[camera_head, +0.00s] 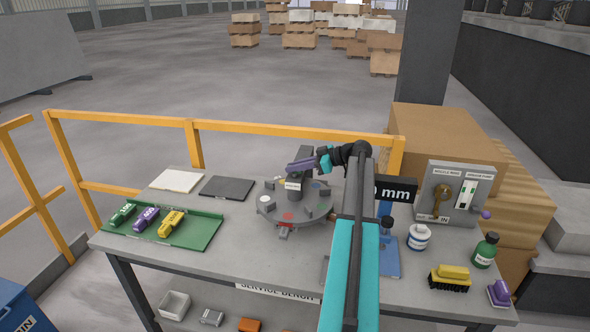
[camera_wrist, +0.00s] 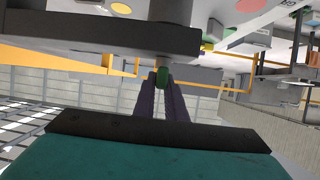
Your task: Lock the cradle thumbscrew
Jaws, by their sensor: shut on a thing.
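My gripper (camera_head: 293,166) reaches in from the right to the grey post (camera_head: 294,195) at the middle of the round grey turntable (camera_head: 318,209). The knob sits at the end of a short grey shaft (camera_wrist: 161,62), beside a dark bar (camera_wrist: 100,34) of what looks like the cradle. In the head view the fingers and the dark cradle head hide the knob. I cannot tell how far it is turned.
A green tray (camera_head: 196,232) with several coloured tools lies on the left of the bench. A dark pad (camera_head: 227,187) lies behind it. A control box (camera_head: 458,196), a white jar (camera_head: 419,237), a green bottle (camera_head: 485,251) and a yellow brush (camera_head: 450,276) stand on the right.

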